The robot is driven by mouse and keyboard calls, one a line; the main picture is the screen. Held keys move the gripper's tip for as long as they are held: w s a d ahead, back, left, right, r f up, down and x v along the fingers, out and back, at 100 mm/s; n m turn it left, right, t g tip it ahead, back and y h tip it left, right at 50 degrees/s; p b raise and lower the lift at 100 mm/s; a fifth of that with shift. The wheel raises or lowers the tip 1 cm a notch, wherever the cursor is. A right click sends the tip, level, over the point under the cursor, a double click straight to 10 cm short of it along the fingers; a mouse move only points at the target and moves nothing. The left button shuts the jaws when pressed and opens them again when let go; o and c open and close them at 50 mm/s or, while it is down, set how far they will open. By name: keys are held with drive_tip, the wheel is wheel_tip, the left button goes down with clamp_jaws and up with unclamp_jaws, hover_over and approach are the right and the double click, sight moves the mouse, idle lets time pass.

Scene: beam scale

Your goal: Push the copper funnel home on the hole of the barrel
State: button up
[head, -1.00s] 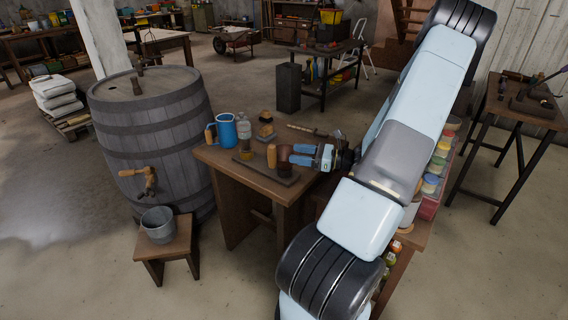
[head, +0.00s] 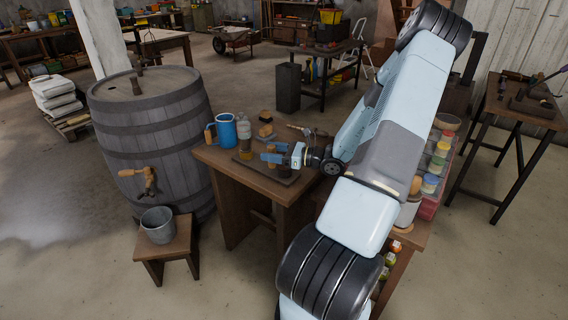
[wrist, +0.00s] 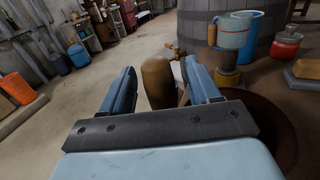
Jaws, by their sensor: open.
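The barrel (head: 150,130) stands upright at the left. A small dark spot that may be its hole (head: 137,86) shows on its top. A dark brown round thing (wrist: 272,125), possibly the copper funnel, sits close at the lower right of that view, partly hidden by my gripper. I cannot make out the funnel for certain in the head view.
A blue jug (head: 226,130), a clear bottle (head: 243,128) and a small jar stand on the table near my gripper. A wooden tap (head: 148,178) sticks out of the barrel above a grey bucket (head: 158,224) on a stool (head: 173,246). Paint jars line the right.

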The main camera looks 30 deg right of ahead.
drive_tip(key=shift+c, duration=0.3)
clamp_jaws()
drive_tip(key=shift+r, duration=0.1)
idle(0.4)
